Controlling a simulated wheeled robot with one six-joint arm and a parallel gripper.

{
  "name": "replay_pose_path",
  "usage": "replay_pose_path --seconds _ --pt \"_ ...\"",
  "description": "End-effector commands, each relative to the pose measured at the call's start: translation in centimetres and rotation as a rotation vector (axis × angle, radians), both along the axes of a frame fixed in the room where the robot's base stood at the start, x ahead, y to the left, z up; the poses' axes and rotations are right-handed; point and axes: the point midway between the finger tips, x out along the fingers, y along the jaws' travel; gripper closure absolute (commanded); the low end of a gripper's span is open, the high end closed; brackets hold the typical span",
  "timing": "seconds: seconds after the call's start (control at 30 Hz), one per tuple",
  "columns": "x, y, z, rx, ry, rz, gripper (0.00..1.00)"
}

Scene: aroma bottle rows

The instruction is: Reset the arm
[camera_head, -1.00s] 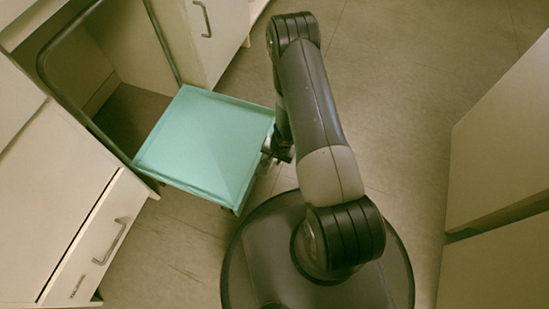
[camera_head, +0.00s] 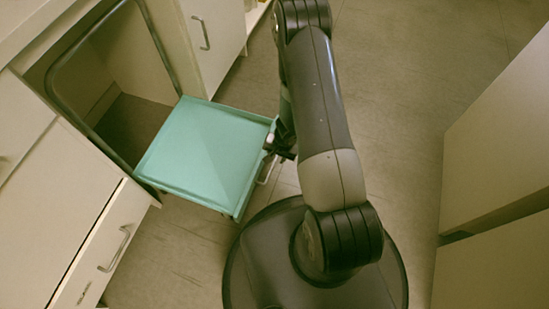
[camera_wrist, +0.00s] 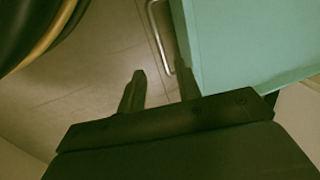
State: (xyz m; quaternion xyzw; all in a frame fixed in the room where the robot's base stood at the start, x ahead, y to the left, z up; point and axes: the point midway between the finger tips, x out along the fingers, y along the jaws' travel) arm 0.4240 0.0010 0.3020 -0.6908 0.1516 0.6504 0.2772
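My arm reaches up from my round base in the head view and bends down to its left. My gripper (camera_wrist: 162,82) shows two fingers apart with nothing between them in the wrist view. In the head view the gripper (camera_head: 272,147) is mostly hidden by my arm, at the right edge of a teal tray-like drawer (camera_head: 205,152). The drawer's metal handle (camera_wrist: 160,38) lies just beyond the fingertips in the wrist view. The right finger is close to the handle's end and the teal side; I cannot tell whether they touch.
The teal drawer sticks out of an open cabinet bay (camera_head: 130,115) on the left. A white drawer front (camera_head: 105,240) is below it and a cabinet door (camera_head: 208,40) above. Pale cabinets (camera_head: 500,150) stand at the right. The floor (camera_head: 400,90) between is clear.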

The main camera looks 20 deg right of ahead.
Motion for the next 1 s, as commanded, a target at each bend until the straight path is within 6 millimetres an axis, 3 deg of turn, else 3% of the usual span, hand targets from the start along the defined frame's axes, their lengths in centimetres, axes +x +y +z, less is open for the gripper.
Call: replay_pose_path --seconds 0.17,0.57,1.0 --pt "-0.1 -0.2 1.0 0.000 0.000 -0.001 0.67" --pt "-0.1 -0.1 0.4 0.000 0.001 0.000 0.67" --pt "0.6 1.0 -7.1 0.000 0.003 0.000 0.67"
